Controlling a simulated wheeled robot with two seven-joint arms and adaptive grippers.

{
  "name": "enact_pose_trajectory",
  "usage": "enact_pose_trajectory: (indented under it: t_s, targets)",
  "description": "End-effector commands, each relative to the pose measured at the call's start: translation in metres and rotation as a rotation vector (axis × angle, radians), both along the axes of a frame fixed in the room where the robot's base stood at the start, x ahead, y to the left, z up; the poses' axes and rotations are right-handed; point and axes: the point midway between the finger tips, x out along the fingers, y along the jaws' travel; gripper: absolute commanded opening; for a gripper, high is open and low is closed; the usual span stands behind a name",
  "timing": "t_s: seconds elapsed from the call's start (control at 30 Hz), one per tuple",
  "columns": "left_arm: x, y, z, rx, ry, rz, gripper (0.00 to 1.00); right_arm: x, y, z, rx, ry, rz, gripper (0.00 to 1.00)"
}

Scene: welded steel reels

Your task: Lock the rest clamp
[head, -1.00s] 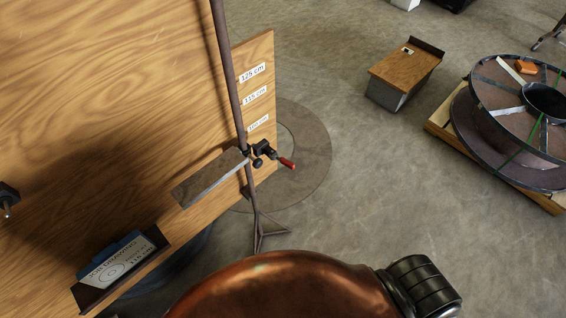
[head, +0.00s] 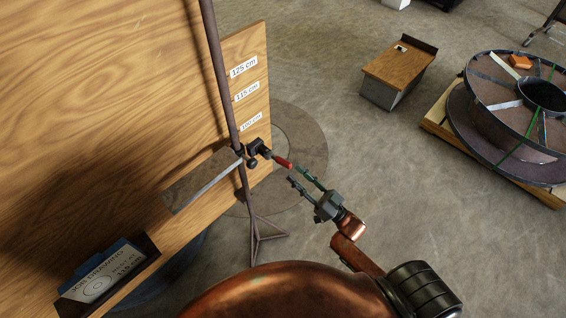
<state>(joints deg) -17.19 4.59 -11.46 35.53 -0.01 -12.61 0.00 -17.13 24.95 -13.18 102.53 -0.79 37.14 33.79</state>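The rest clamp (head: 257,149) is a black fitting with a round knob on a thin brown upright post (head: 222,85). Its red-tipped handle (head: 283,162) points to the lower right. A flat grey rest plate (head: 202,180) sticks out from the post to the left at clamp height. My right gripper (head: 297,177) is just below and right of the handle. Its two fingers are apart with nothing between them, and the tips are close to the red end; I cannot tell whether they touch it. My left gripper is out of view.
A wooden panel (head: 90,90) fills the left, with height labels (head: 244,67) beside the post. A drawing holder (head: 105,275) is at lower left. A cabinet (head: 398,68) and a steel reel (head: 510,110) on a pallet stand at right. Floor between is clear.

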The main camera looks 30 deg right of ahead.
Motion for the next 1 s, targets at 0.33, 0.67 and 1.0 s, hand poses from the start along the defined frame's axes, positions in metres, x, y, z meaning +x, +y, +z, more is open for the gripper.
enact_pose_trajectory:
  t_s: [0.33,0.67,1.0]
  targets:
    - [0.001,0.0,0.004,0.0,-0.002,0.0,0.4,0.044,0.021,0.02,-0.001,0.0,0.0,0.34]
    - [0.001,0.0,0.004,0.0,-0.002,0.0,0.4,0.061,0.029,0.026,-0.002,0.003,-0.003,0.34]
    - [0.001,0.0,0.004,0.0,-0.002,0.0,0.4,0.061,0.029,0.026,-0.002,0.003,-0.003,0.23]
